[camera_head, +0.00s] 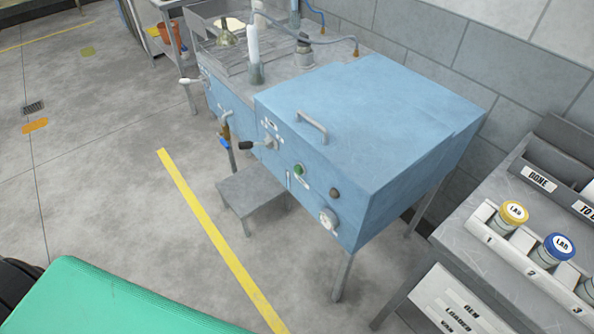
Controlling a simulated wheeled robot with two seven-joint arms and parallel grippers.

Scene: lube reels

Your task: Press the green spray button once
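The green button (298,169) is a small round button on the sloping front panel of a large blue cabinet machine (370,130). A dark brownish knob or button (335,192) sits to its right, and a white dial (328,219) is lower right of it. A black-handled lever (253,145) is to its left. No gripper shows in the head view. Nothing covers the green button.
A grey workbench (500,262) with yellow-capped (513,213) and blue-capped (558,248) jars stands at the right. A small grey step or stand (250,190) is beneath the machine's left front.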

